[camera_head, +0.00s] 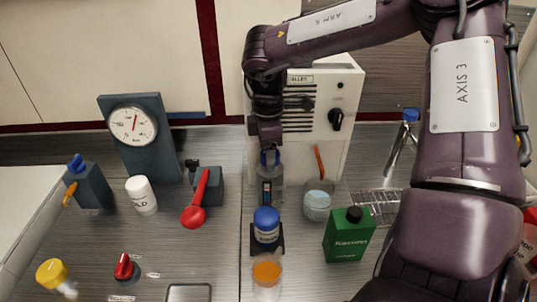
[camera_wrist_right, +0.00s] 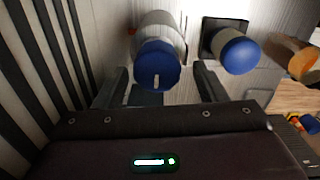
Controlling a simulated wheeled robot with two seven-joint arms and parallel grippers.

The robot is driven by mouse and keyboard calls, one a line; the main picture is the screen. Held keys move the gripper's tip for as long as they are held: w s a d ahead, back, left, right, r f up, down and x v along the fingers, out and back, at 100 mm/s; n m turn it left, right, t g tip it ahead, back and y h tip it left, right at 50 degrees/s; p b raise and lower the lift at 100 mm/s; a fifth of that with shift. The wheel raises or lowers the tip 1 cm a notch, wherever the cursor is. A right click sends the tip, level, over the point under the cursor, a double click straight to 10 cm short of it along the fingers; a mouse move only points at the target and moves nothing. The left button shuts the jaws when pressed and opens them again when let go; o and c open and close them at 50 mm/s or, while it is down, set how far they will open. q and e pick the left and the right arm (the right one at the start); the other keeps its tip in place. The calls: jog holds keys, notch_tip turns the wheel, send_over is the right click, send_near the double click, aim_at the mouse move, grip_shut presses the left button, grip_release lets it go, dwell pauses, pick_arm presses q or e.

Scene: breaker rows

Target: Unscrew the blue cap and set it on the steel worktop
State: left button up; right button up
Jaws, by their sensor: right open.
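A blue cap (camera_wrist_right: 158,66) with a white mark sits on a pale bottle (camera_wrist_right: 160,32) in the right wrist view. My right gripper (camera_wrist_right: 163,86) is open, and that cap shows between its two fingers, with no clear contact. My left gripper is not in view.
A beaker (camera_head: 317,203), a green bottle (camera_head: 347,234) and a wire rack (camera_head: 380,205) are to the right. The steel worktop (camera_head: 215,258) has bare room at front left.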

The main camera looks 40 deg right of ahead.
jog(key=m+b, duration=0.3)
jog(key=m, duration=0.1)
jog(key=f+m+b, duration=0.1)
jog(key=m+b, duration=0.2)
jog(key=m, duration=0.1)
jog(key=d+m+b, duration=0.1)
jog(key=m+b, duration=0.2)
jog(key=m, duration=0.1)
jog(key=shift+f+m, duration=0.15)
jog(key=shift+m, duration=0.25)
pick_arm(q)
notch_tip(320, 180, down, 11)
jog(key=b, duration=0.1)
pick_arm(e)
jog(key=shift+d+m, duration=0.1)
jog(key=shift+m, duration=0.7)
jog(key=m, duration=0.1)
jog(key=b, duration=0.1)
jog(key=m, duration=0.1)
jog(key=shift+s+a+r+m+b, duration=0.1)
jog(key=shift+a+r+m+b, duration=0.15)
jog(key=shift+r+m+b, duration=0.1)
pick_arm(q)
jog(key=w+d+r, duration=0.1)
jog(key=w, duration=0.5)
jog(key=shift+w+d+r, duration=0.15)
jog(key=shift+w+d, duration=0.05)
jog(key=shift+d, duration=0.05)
pick_arm(e)
jog(key=shift+r, duration=0.15)
